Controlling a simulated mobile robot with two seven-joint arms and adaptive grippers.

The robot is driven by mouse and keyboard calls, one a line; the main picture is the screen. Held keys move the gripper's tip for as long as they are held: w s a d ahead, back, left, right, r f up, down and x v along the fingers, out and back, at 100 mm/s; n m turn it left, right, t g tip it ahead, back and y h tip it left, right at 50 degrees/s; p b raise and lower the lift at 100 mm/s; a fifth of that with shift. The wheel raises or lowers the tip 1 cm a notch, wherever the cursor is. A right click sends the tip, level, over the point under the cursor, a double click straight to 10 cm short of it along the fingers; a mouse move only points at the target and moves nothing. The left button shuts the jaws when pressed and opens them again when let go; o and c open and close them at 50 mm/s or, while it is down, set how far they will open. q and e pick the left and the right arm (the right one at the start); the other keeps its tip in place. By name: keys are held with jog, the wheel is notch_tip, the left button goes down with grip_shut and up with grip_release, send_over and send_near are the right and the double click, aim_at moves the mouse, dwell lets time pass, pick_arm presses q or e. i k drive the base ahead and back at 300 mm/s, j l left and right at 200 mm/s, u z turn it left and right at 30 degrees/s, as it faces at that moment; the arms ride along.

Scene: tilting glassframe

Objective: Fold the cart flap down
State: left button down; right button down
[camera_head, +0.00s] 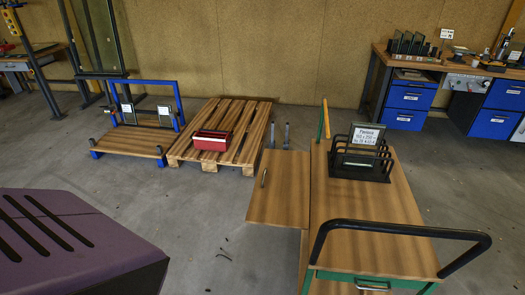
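The cart (385,262) stands at the right, with a wooden top, green frame parts and a black push bar (400,230) at its near end. The cart flap (282,190) is a wooden panel along the cart's left side. It sticks out to the left and looks about level with the top; its exact angle is hard to tell. A small metal handle (263,178) sits near its outer edge. Neither of my grippers is in view, and nothing is seen touching the flap.
A black rack with a sign (366,135) stands on the cart. A pallet (190,150) carries a red box (212,140). A blue-framed wooden stand (130,140) is farther left. A workbench with blue drawers (408,98) is at the back right. Floor left of the flap is mostly clear.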

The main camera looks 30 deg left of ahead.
aim_at(280, 198)
jog(key=i+j+z, duration=0.2)
jog(key=j, duration=0.55)
jog(key=i+j+z, duration=0.15)
jog(key=j, duration=0.65)
jog(key=i+j+z, duration=0.2)
jog(key=j, duration=0.6)
jog(key=j+z, duration=0.15)
jog(key=j, duration=0.65)
